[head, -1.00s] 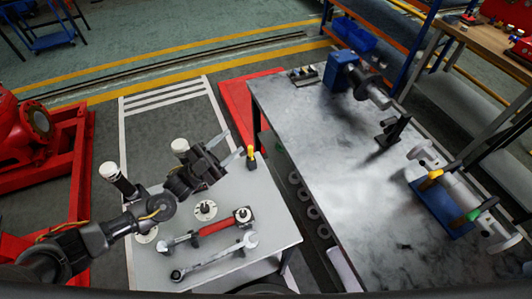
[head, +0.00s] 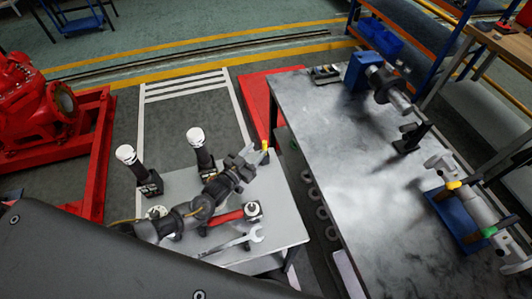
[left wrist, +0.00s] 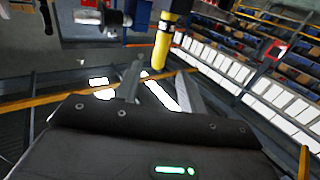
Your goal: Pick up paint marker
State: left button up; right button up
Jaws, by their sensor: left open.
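In the left wrist view the marker (left wrist: 162,48), yellow with a black section, appears in line with the gap between the two open fingers of my left gripper (left wrist: 160,78). It looks just beyond the fingertips; I cannot tell whether they touch it. My right gripper is not in view.
A red-handled tool (head: 226,217) and a wrench (head: 238,241) lie on the cart (head: 284,222). Two white-topped black posts (head: 201,147) (head: 134,166) stand at its back left. A large metal workbench (head: 335,155) is to the right, and a red pump (head: 38,108) is at far left.

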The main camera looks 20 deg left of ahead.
aim_at(265, 142)
pick_arm(q)
jog(key=b+x, duration=0.2)
jog(key=x, duration=0.4)
jog(key=shift+s+f+b, duration=0.1)
jog(key=shift+f+b, duration=0.1)
jog(key=shift+b, duration=0.1)
jog(key=shift+r, duration=0.1)
jog(key=shift+s, duration=0.1)
jog(key=shift+c, duration=0.2)
grip_shut()
